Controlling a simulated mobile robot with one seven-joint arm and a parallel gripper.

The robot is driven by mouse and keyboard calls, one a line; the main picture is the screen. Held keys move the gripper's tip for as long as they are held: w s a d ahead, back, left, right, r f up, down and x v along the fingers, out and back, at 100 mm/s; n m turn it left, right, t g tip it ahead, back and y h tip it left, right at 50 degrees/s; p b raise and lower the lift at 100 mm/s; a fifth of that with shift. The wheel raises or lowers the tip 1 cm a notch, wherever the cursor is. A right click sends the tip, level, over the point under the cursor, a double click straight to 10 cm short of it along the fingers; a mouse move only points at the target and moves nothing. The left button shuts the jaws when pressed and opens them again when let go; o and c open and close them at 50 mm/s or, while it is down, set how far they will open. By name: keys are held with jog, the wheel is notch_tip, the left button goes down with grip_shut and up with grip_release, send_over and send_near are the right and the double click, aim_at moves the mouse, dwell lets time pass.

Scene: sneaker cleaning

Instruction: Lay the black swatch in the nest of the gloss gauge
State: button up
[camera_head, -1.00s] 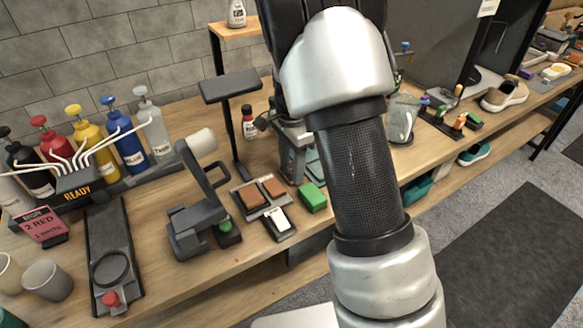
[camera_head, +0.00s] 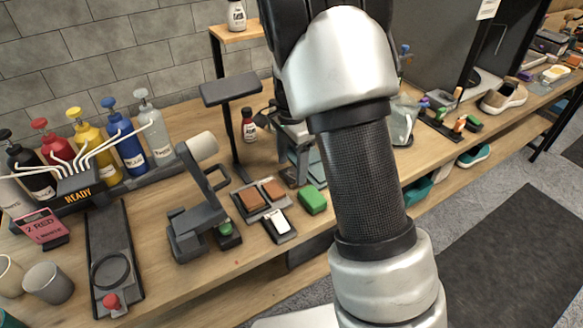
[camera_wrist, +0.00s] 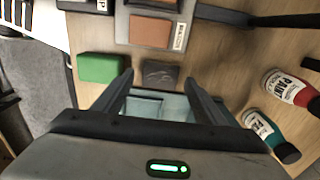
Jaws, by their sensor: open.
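A small dark square (camera_wrist: 160,73), which looks like the black swatch, lies on the wooden bench beside a green block (camera_wrist: 100,67). In the head view the dark square (camera_head: 290,177) is small, left of my arm. My gripper (camera_wrist: 159,78) is open, its two fingertips on either side of the dark square; I cannot tell whether they touch it. No nest is clearly visible.
A tray (camera_head: 243,207) with brown swatches and a dark holder with a white piece (camera_head: 280,222) lie near the green block. A thin lamp-like stand (camera_head: 236,140) rises behind.

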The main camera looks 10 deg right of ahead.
aim_at(292, 175)
notch_tip(292, 175, up, 10)
jog(key=p, duration=0.2)
jog(key=s+r+n+t+y, duration=0.1)
jog(key=s+r+n+t, duration=0.2)
jog(key=s+r+n, duration=0.6)
jog(key=s+r+n+t, duration=0.1)
jog(key=s+n, duration=0.1)
jog(key=s, duration=0.6)
jog(key=s+r+n+t+h, duration=0.1)
jog(key=s+r+n, duration=0.1)
jog(key=s, duration=0.6)
jog(key=shift+n+t, duration=0.3)
jog(key=shift+n, duration=0.4)
